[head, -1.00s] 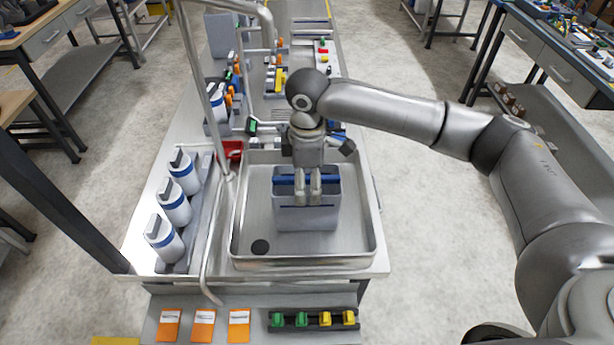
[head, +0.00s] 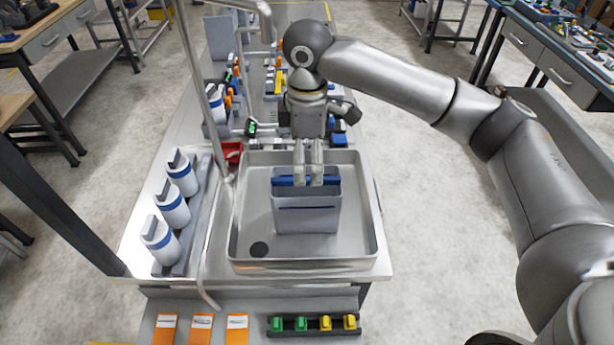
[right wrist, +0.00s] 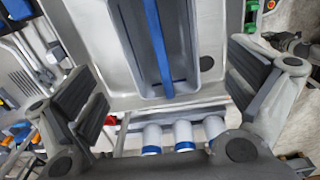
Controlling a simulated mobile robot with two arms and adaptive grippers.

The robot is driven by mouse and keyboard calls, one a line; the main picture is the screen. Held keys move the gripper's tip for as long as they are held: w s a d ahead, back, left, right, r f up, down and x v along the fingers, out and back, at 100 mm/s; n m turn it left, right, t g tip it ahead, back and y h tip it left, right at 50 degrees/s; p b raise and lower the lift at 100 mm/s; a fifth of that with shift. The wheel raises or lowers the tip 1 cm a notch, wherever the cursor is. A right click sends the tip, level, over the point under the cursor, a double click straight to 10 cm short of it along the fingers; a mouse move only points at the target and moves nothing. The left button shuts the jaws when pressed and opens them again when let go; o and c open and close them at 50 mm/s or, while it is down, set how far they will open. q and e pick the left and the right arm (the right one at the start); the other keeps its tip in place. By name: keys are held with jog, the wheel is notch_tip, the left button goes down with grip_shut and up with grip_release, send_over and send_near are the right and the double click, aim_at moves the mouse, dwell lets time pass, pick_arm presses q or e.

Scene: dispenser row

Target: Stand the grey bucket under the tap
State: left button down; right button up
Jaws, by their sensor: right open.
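The tap (head: 265,22) is a tall bent metal pipe rising at the basin's left. Its spout end is high, behind the bucket in the picture. My left gripper is out of view.
A dark round drain (head: 259,249) lies in the basin's front left. Several white-and-blue dispensers (head: 173,208) stand left of the basin. A red tray (head: 232,152) is behind the basin's left corner. Orange cards (head: 200,328) and coloured knobs (head: 314,324) line the front.

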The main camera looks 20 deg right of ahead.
notch_tip(320, 180, up, 5)
jog(key=shift+r+b, duration=0.15)
jog(key=shift+b, duration=0.25)
